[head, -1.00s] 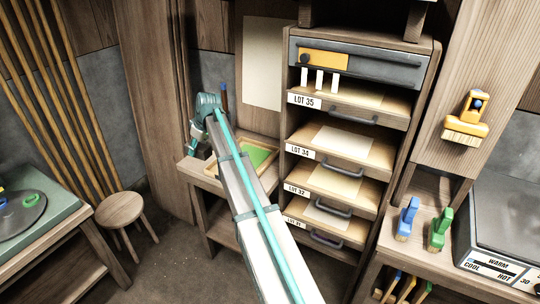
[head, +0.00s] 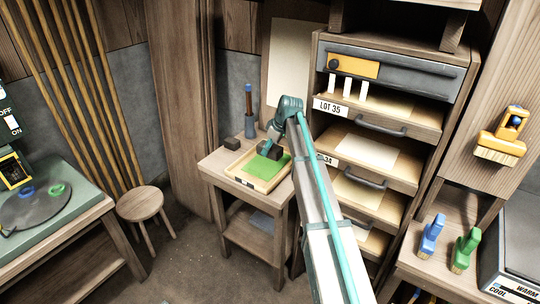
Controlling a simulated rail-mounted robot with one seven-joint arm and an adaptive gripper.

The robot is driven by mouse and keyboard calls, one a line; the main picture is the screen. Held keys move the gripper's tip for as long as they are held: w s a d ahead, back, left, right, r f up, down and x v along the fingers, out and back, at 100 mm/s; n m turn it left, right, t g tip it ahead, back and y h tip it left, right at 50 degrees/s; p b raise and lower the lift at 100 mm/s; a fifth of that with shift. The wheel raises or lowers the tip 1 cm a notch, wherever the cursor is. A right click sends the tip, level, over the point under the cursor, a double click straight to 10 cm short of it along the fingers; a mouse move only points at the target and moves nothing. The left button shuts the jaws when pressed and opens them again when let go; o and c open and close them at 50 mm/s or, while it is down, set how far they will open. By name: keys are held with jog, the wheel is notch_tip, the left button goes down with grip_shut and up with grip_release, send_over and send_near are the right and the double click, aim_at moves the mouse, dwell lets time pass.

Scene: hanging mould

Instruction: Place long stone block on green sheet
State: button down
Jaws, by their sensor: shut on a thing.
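The green sheet (head: 264,171) lies in a shallow wooden tray (head: 238,176) on the small side table. A dark grey block (head: 269,152), which looks like the long stone block, is at my gripper (head: 272,143), over the back part of the green sheet. My gripper is shut on it and partly hides it. I cannot tell whether the block touches the sheet. My arm comes in from the lower right and hides part of the table's right side.
A small dark brown block (head: 232,143) lies on the table behind the tray, beside a blue-handled tool (head: 249,112) standing upright. A drawer cabinet (head: 385,148) with lot labels stands close on the right. A round stool (head: 140,204) stands to the left.

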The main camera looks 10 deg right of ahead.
jog(key=w+f+p, duration=0.1)
jog(key=w, duration=0.3)
jog(key=p, duration=0.2)
send_near(265, 161)
jog(key=shift+w+a+f, duration=0.1)
jog(key=shift+a, duration=0.4)
jog(key=shift+w+a+f, duration=0.1)
jog(key=shift+a+f, duration=0.05)
jog(key=shift+a, duration=0.4)
jog(key=shift+w+f, duration=0.6)
jog(key=shift+f, duration=0.15)
notch_tip(265, 161, down, 2)
jog(key=shift+f+p, duration=0.1)
jog(key=shift+p, duration=0.7)
jog(key=shift+f, duration=0.45)
jog(key=shift+f, duration=0.1)
jog(key=shift+f, duration=0.15)
jog(key=shift+c, duration=2.2)
grip_release()
jog(key=shift+s, duration=0.1)
